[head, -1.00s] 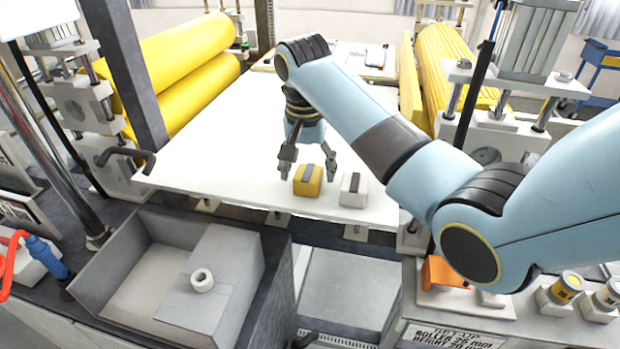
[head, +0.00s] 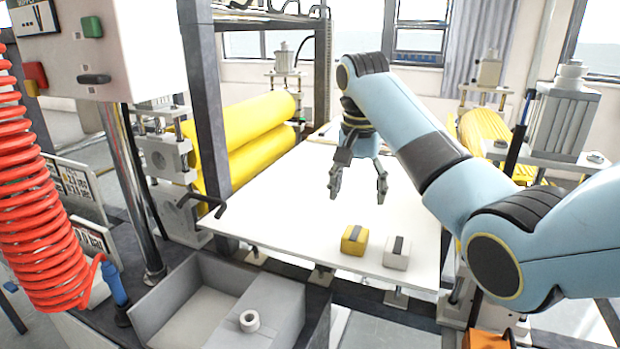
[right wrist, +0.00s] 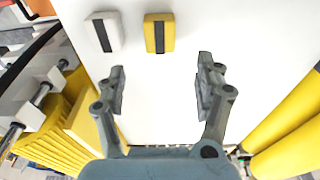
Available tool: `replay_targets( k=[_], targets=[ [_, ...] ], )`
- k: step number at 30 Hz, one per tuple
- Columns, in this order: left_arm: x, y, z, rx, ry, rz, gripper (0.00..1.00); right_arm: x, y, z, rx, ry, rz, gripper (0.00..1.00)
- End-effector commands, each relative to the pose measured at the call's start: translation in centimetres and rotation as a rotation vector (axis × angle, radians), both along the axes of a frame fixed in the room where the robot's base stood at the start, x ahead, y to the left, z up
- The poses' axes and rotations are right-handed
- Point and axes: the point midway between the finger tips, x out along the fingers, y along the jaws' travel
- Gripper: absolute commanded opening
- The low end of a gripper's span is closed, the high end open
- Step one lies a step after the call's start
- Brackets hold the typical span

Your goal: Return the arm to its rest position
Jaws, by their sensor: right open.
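My right gripper (head: 358,193) is open and empty above the white table (head: 285,205). It also shows in the right wrist view (right wrist: 160,88), with its two fingers spread over bare table surface. A yellow block (head: 354,240) with a dark stripe and a white block (head: 397,252) with a dark stripe sit side by side near the table's front edge. In the right wrist view the yellow block (right wrist: 159,33) and the white block (right wrist: 104,33) lie beyond the fingertips, apart from them. My left gripper is not in view.
Yellow rollers (head: 240,140) stand at the left of the table and more yellow rollers (head: 485,135) at the right. A dark post (head: 208,100) rises at the left corner. A grey bin (head: 215,300) with a white ring (head: 250,321) is in front. A red coiled hose (head: 35,200) hangs at left.

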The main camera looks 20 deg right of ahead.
Motion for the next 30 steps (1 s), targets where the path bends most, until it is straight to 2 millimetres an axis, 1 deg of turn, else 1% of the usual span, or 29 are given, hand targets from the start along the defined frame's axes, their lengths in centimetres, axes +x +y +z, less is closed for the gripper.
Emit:
replay_targets(
  k=[5, 8, 11, 12, 14, 15, 17, 18, 21, 24, 30],
  targets=[
    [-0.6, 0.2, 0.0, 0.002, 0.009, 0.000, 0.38, -0.3, 0.1, -0.3, -0.001, 0.000, 0.007, 0.70],
    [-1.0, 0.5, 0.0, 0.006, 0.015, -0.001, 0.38, -1.7, 0.4, -2.0, -0.011, -0.003, 0.054, 0.70],
    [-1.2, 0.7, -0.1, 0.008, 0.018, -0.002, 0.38, -5.2, 1.1, -5.2, -0.032, -0.015, 0.161, 0.70],
    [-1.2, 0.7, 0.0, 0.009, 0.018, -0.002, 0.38, -7.0, 1.4, -6.6, -0.042, -0.023, 0.218, 0.70],
    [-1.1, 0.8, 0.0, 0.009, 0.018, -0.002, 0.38, -10.3, 2.1, -8.4, -0.060, -0.038, 0.313, 0.70],
    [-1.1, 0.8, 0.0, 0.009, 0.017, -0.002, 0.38, -12.5, 2.5, -9.3, -0.072, -0.048, 0.377, 0.70],
    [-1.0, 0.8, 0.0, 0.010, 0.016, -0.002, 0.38, -15.6, 3.2, -10.1, -0.088, -0.064, 0.464, 0.70],
    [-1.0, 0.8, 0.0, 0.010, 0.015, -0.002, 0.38, -17.4, 3.5, -10.4, -0.095, -0.073, 0.515, 0.70],
    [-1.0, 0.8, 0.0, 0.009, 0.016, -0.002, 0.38, -21.1, 4.3, -10.6, -0.113, -0.091, 0.612, 0.70],
    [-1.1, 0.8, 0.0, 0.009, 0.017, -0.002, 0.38, -24.0, 4.8, -10.4, -0.126, -0.106, 0.688, 0.70],
    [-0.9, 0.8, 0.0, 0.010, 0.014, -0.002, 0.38, -28.6, 5.7, -9.2, -0.149, -0.127, 0.805, 0.70]
  ],
)
